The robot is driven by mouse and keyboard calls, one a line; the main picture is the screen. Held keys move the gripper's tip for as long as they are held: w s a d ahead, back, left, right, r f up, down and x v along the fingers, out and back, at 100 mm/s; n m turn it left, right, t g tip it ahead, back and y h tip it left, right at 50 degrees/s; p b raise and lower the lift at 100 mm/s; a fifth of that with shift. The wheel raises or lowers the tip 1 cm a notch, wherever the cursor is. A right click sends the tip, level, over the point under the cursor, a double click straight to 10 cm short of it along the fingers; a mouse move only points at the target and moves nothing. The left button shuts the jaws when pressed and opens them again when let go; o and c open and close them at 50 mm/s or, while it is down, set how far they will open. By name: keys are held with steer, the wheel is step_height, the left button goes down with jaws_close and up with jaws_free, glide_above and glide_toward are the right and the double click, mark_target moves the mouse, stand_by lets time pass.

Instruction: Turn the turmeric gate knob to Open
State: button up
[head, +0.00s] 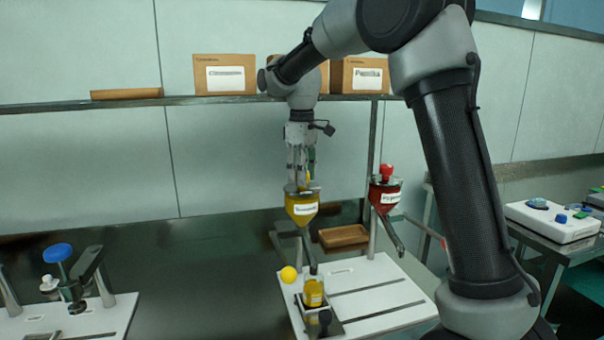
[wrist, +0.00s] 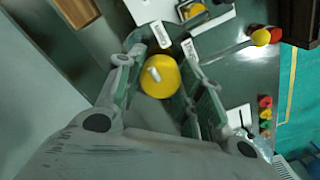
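The turmeric hopper (head: 303,207) is a yellow funnel with a white label, in the middle of the head view. My gripper (head: 300,170) points down onto its top from above, and its fingers largely hide the knob in that view. In the wrist view, the round yellow knob (wrist: 158,78), with a short pale pointer on top, lies between the open fingers of my gripper (wrist: 163,58). I cannot tell whether the fingers touch it. Two small white tags (wrist: 160,34) (wrist: 189,50) stand by the knob; their writing is too small to read.
The red paprika hopper (head: 384,195) with its red knob (head: 387,171) stands close on the right. Below, a jar (head: 314,294) with yellow contents stands on the white base (head: 375,285) beside a yellow ball (head: 288,274). A shelf (head: 180,101) with boxes runs behind my arm.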

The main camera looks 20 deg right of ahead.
steer(key=o, duration=0.3)
steer(key=shift+o, duration=0.2)
step_height(320, 180, up, 12)
stand_by(0.3)
